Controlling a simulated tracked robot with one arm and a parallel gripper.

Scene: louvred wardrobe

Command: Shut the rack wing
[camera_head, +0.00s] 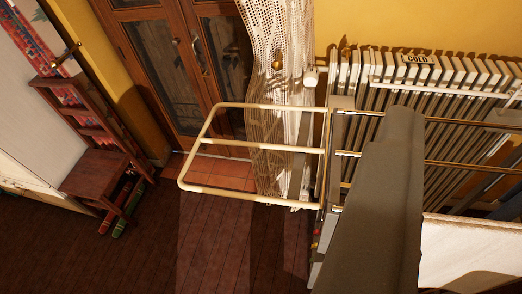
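The rack wing (262,147) is a cream tubular frame with a cross bar. It stands out to the left from the rack's upright (326,150), opened away from the rack, in the middle of the view. Metal rails (450,163) run right from that side, in front of the radiator. A long grey rounded shape (378,195) crosses in front of the rails and hides part of them; I cannot tell what it is. I see no gripper fingers, and nothing is seen touching the wing.
A white radiator (455,72) with a "COLD" sign is on the yellow wall. A lace curtain (280,60) hangs behind the wing, beside wooden glazed doors (170,60). A wooden chair (95,175) stands at left. The dark floor (200,250) below the wing is clear.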

